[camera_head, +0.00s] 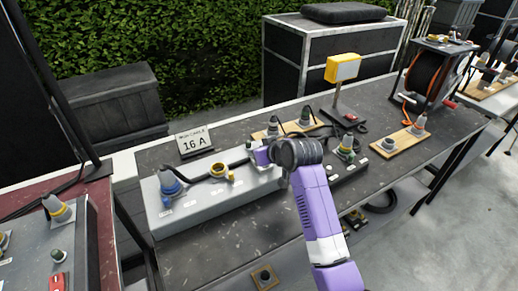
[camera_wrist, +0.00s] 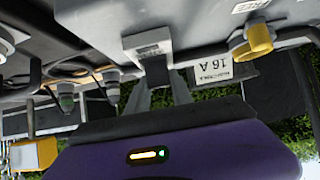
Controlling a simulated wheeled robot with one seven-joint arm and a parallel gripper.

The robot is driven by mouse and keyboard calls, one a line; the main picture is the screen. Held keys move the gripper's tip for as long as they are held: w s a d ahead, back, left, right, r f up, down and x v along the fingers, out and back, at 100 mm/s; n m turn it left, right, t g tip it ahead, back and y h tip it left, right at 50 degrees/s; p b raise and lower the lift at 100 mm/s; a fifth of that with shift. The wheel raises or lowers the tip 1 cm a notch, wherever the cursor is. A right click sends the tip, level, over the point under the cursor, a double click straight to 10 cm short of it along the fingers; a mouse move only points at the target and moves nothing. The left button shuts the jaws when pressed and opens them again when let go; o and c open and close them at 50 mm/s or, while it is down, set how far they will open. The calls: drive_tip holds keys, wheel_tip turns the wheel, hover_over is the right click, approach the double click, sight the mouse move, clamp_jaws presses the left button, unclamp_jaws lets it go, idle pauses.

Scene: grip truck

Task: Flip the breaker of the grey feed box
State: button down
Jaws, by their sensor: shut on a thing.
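My gripper (camera_head: 262,156) is at the box's right end, and my wrist hides part of that end in the head view. In the wrist view, which is upside down, the box (camera_wrist: 95,22) fills the top. My gripper (camera_wrist: 158,88) is shut at the grey breaker (camera_wrist: 147,42), with its fingers around a dark part below it. The lever's exact position is hidden.
A "16 A" sign (camera_head: 195,141) stands behind the box. A yellow lamp-like box on a post (camera_head: 342,68), several plugs on wooden boards (camera_head: 405,140) and a cable reel (camera_head: 428,75) stand to the right.

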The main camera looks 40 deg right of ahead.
drive_tip(key=c, duration=1.1)
unclamp_jaws()
drive_tip(key=shift+v, duration=3.9)
